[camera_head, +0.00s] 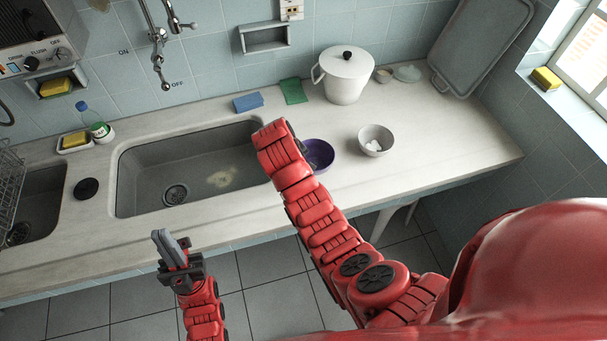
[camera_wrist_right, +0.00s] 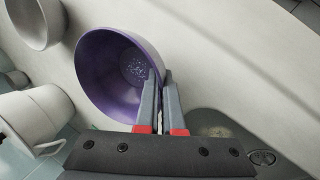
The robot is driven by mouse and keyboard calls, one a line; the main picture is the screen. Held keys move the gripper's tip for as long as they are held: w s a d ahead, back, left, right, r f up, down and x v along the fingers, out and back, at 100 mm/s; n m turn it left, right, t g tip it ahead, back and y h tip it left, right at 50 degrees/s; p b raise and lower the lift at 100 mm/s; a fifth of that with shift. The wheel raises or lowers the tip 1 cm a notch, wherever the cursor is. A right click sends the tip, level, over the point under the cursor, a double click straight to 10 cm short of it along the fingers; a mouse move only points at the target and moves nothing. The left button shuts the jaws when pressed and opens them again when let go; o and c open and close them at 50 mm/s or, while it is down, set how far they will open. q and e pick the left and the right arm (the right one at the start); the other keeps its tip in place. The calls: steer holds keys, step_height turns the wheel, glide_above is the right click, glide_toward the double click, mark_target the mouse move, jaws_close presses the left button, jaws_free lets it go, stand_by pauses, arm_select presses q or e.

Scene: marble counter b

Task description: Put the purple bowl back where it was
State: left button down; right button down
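The purple bowl (camera_head: 321,154) is at the counter's front part, right of the large sink basin, partly hidden by my right arm in the head view. In the right wrist view the bowl (camera_wrist_right: 105,75) shows its open inside with a speckled bottom. My right gripper (camera_wrist_right: 161,80) has one finger inside the bowl and one outside, close together on its rim. In the head view this gripper is hidden behind its own arm. I cannot tell whether the bowl touches the counter. My left gripper (camera_head: 172,246) is empty in front of the counter edge, its fingers close together.
A grey bowl (camera_head: 376,140) with pale things inside stands right of the purple bowl. A white lidded pot (camera_head: 345,75) stands behind. The sink basin (camera_head: 150,165) lies to the left. Green (camera_head: 293,91) and blue (camera_head: 248,102) pads lie behind it. The counter's right end is clear.

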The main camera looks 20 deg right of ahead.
mark_target(314, 160)
steer(key=shift+w+d+r, duration=0.15)
steer(key=shift+w+d, duration=0.15)
steer(key=shift+w, duration=0.15)
steer(key=shift+p, duration=0.5)
step_height(314, 160, down, 3)
steer(key=shift+f+p, duration=0.1)
steer(key=shift+p, duration=0.7)
steer(key=shift+w+f, duration=0.1)
steer(key=shift+f, duration=0.05)
steer(key=shift+f, duration=0.15)
steer(key=c, duration=1.1)
jaws_free()
steer(key=shift+o, duration=0.2)
